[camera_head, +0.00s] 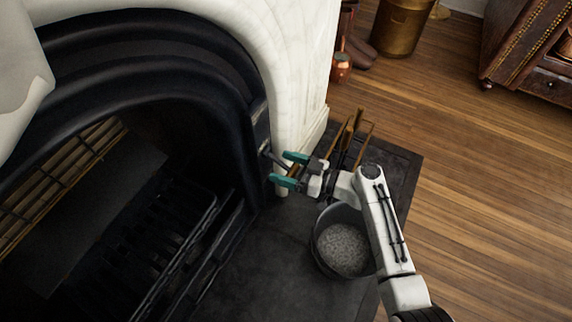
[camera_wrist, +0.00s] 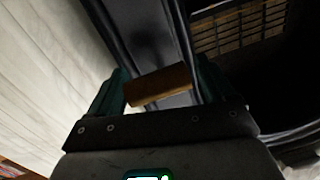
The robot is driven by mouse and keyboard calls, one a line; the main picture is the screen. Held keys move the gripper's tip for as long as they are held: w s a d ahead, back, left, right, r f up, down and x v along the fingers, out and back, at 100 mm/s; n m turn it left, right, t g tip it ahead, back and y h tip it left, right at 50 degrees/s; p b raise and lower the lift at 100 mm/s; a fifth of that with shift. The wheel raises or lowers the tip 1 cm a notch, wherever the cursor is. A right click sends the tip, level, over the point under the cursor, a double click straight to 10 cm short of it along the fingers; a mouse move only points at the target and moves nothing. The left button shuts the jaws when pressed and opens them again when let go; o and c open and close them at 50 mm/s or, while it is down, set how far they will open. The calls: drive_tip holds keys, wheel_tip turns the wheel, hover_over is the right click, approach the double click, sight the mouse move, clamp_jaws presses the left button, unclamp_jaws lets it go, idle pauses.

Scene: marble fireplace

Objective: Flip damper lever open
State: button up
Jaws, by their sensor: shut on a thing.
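The damper lever shows as a short light bar (camera_head: 277,161) on the right side of the black fireplace surround. In the wrist view its brown wooden grip (camera_wrist: 158,87) lies crosswise, slightly tilted, between the teal fingers. My gripper (camera_head: 288,169) reaches in from the right, one finger on each side of the lever. In the wrist view my gripper (camera_wrist: 160,88) is shut on the lever's grip, which spans the space between the fingers. The lever's pivot is hard to make out.
The dark firebox with its grate (camera_head: 160,240) lies to the left. A metal bucket of grey ash (camera_head: 343,248) stands on the hearth below my arm. Brass fire tools (camera_head: 352,138) stand behind my gripper, beside the white marble (camera_head: 306,70). Wooden floor (camera_head: 470,180) is open at right.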

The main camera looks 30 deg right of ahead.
sight(275, 160)
drive_tip(key=r+g+h+p, duration=0.1)
drive_tip(key=p, duration=0.2)
drive_tip(key=r+g+p, duration=0.1)
drive_tip(key=p, duration=0.2)
drive_tip(key=shift+s+d+r+h, duration=0.15)
drive_tip(key=shift+s+r+h, duration=0.15)
drive_tip(key=shift+r+h, duration=0.1)
wheel_tip(275, 160, up, 2)
drive_tip(key=g+h+p, duration=0.2)
drive_tip(key=p, duration=0.4)
drive_tip(key=shift+g+p, duration=0.3)
drive_tip(key=shift+p, duration=0.1)
drive_tip(key=r+g+h+p, duration=0.1)
drive_tip(key=g+p, duration=0.1)
drive_tip(key=p, duration=0.2)
drive_tip(key=shift+r+m+h, duration=0.2)
drive_tip(key=shift+m+h, duration=0.1)
drive_tip(key=g+p, duration=0.1)
drive_tip(key=g+h+p, duration=0.1)
drive_tip(key=shift+w+r+h+p, duration=0.25)
drive_tip(key=shift+r+h+p, duration=0.05)
drive_tip(key=shift+r+p, duration=0.1)
drive_tip(key=shift+w+a+r+p, duration=0.3)
drive_tip(key=shift+r, duration=0.05)
